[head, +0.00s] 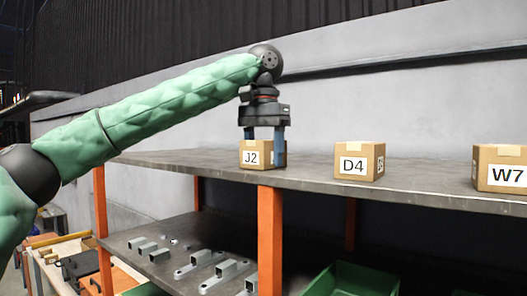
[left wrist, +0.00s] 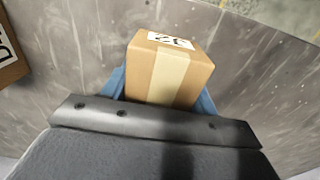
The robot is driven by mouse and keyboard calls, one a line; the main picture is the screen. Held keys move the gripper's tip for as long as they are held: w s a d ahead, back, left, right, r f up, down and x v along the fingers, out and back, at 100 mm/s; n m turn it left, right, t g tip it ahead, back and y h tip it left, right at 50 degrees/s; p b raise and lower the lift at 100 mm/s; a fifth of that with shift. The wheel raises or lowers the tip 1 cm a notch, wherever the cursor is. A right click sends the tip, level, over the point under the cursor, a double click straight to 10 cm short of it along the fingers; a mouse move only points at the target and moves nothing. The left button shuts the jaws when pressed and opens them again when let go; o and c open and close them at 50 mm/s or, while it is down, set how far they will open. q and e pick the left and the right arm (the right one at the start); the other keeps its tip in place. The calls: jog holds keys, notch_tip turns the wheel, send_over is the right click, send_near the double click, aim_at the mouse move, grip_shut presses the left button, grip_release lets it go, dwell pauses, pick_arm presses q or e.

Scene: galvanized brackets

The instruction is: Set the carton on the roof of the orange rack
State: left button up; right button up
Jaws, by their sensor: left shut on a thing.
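The carton labelled J2 (head: 252,157) is a small brown box on the grey roof of the orange rack (head: 330,184). My left gripper (head: 264,140) reaches down from above and is shut on it, with blue fingers on two opposite sides. In the left wrist view the same carton (left wrist: 170,75) sits upright between the blue fingers, tape strip up. It appears to rest on the roof or very close above it; I cannot tell which. My right gripper is not in view.
Carton D4 (head: 359,162) and carton W7 (head: 502,168) stand to the right on the roof. The shelf below (head: 150,240) holds several metal brackets and a green bin (head: 352,281). Roof between J2 and D4 is clear. A grey wall stands behind.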

pick_arm(q)
jog(key=shift+s, duration=0.15)
jog(key=o, duration=1.1)
jog(key=shift+f, duration=0.15)
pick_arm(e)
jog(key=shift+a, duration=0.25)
pick_arm(q)
notch_tip(320, 180, up, 2)
jog(key=shift+b, duration=0.3)
notch_tip(320, 180, up, 8)
jog(key=shift+r+b, duration=0.1)
jog(key=shift+b, duration=0.6)
jog(key=shift+r, duration=1.05)
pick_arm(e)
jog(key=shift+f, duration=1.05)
